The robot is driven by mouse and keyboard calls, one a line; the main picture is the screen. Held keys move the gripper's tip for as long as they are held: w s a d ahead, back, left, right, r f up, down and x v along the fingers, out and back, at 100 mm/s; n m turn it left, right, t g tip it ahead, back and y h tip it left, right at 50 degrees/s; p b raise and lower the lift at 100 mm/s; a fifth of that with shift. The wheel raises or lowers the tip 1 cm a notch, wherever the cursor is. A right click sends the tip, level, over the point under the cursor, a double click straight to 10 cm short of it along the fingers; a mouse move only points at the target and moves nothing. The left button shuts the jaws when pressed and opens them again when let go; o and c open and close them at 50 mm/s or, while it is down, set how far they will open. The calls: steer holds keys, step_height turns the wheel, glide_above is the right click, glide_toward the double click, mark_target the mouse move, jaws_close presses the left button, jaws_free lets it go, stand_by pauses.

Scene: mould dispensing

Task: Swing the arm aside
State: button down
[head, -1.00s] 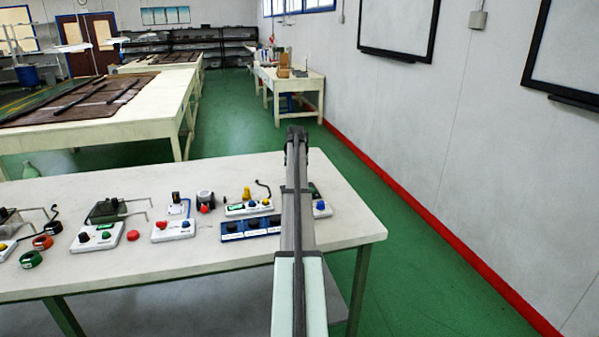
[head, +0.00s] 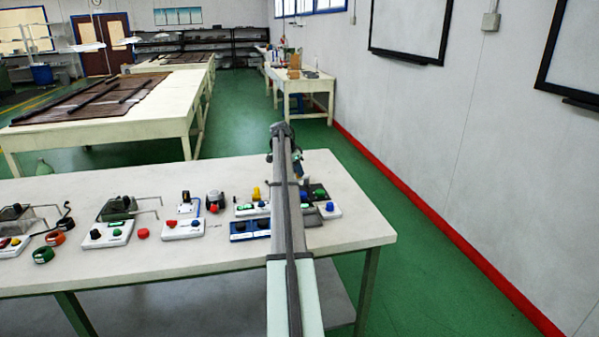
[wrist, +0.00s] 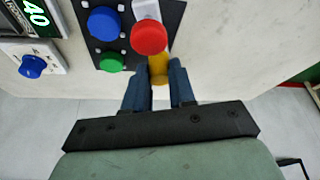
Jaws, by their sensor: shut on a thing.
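My gripper (head: 299,162) is near the far right of the white table (head: 345,225). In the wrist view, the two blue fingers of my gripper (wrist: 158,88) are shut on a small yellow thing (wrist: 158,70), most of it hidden. A red round button (wrist: 149,36) shows just past the fingertips. A black panel (wrist: 90,45) with a blue button (wrist: 104,23) and a green button (wrist: 110,62) lies beside it. I cannot tell whether the yellow thing touches the panel.
Several control boxes stand left of my arm, among them a blue box (head: 243,231) and a white box (head: 184,229). A yellow part (head: 256,193) stands by them. The table's right end is bare. A wall (head: 480,150) is at right, with open green floor (head: 420,290) between.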

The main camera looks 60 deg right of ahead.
steer(key=shift+w+d+m+g+y, duration=0.25)
steer(key=shift+w+m+g, duration=0.1)
steer(key=shift+m, duration=0.7)
steer(key=shift+w+d+m+g+y, duration=0.25)
steer(key=shift+w+m+g, duration=0.1)
steer(key=shift+m, duration=0.7)
steer(key=c, duration=0.9)
jaws_free()
steer(key=shift+c, duration=0.2)
steer(key=v, duration=1.4)
